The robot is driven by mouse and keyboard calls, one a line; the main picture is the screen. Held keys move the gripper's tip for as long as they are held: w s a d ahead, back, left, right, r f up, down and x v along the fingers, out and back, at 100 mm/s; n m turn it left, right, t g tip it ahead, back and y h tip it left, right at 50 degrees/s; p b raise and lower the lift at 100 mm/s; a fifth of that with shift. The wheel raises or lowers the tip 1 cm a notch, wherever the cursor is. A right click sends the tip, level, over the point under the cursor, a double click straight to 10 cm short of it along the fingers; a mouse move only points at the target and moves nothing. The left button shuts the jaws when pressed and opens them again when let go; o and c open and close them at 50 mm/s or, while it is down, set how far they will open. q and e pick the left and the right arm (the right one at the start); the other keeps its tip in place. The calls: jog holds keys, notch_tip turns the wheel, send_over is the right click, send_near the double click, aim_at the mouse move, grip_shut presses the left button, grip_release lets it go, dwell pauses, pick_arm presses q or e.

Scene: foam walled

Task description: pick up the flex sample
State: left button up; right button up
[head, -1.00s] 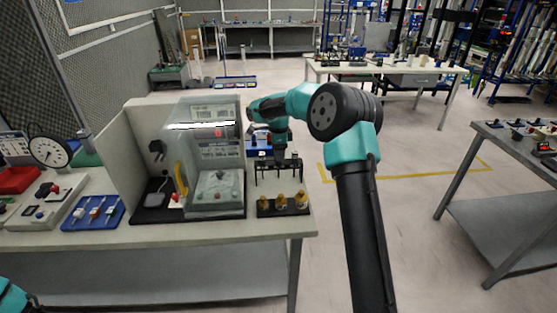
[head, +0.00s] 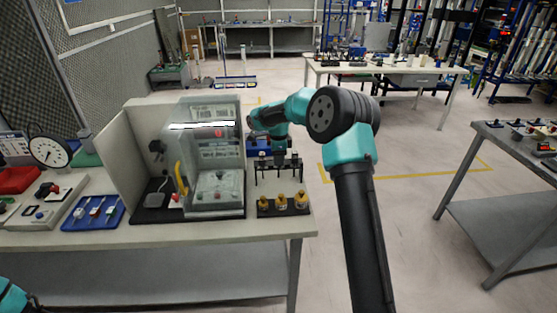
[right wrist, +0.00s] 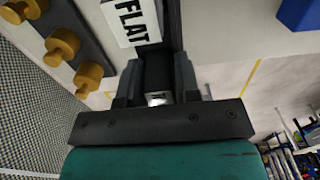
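My right gripper (head: 279,160) points down at the small black rack (head: 265,178) at the right end of the bench. In the right wrist view its two dark fingers (right wrist: 158,88) stand apart, with a small pale, shiny piece (right wrist: 158,99) and a dark part between them. I cannot tell whether they touch it, or whether it is the flex sample.
Several brass knobs (head: 282,202) stand on a black base in front of the rack. A clear-fronted enclosure (head: 216,165) stands left of it, and a blue bin (head: 258,146) behind. The bench's right edge is close by. A blue tray (head: 93,212) lies farther left.

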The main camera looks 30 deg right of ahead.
jog(key=c, duration=0.5)
jog(key=shift+r, duration=1.8)
jog(key=s+a+r, duration=0.1)
jog(key=s+a, duration=0.7)
jog(key=s, duration=0.5)
jog(key=shift+s+a+r, duration=0.15)
jog(key=shift+s+a, duration=0.05)
jog(key=shift+s, duration=0.15)
